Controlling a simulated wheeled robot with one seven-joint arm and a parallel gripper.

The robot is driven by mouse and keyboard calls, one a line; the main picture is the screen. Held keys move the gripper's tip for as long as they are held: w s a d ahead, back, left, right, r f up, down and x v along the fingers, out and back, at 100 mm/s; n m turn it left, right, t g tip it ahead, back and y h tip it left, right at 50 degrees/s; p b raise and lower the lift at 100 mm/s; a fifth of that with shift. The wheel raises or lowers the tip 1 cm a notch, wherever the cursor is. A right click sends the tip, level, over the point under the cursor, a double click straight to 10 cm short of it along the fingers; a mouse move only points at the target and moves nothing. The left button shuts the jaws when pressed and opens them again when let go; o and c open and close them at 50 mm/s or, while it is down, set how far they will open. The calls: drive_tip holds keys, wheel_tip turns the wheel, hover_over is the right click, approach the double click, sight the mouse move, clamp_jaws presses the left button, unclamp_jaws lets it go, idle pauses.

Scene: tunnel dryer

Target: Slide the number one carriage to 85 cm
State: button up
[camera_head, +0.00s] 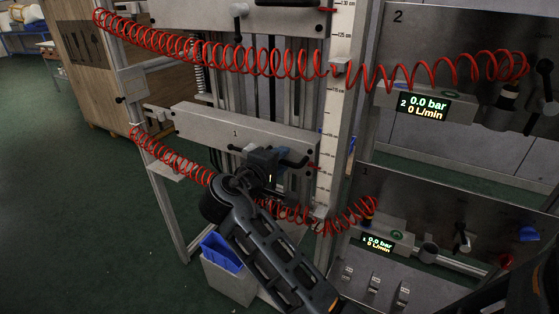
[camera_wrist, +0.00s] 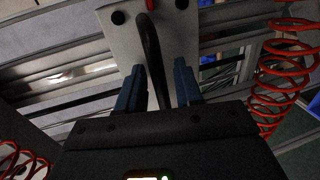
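The number one carriage (camera_head: 212,122) is a grey plate marked 1 on vertical rails. A red pointer (camera_head: 313,166) at its right end lies beside the white height scale (camera_head: 331,120); the exact reading is too small to tell. My gripper (camera_head: 283,160) is in front of the carriage's right part. In the wrist view, the carriage plate (camera_wrist: 121,38) is ahead, and its black bar handle (camera_wrist: 154,58) runs between the two blue fingers of my gripper (camera_wrist: 158,82). Gaps show between the fingers and the handle, so the gripper is open around it.
Another carriage (camera_head: 275,17) with a handle is above. Red coiled hoses (camera_head: 225,57) hang across the front, also close beside the gripper in the wrist view (camera_wrist: 285,75). Panels with displays (camera_head: 423,104) stand right. A grey bin (camera_head: 230,280) is below.

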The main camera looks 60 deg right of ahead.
clamp_jaws()
drive_tip(key=shift+f, duration=0.15)
wheel_tip(320, 180, down, 11)
drive_tip(key=b, duration=0.5)
unclamp_jaws()
drive_tip(key=shift+a, duration=0.1)
drive_tip(key=v, duration=0.7)
drive_tip(key=shift+a, duration=0.4)
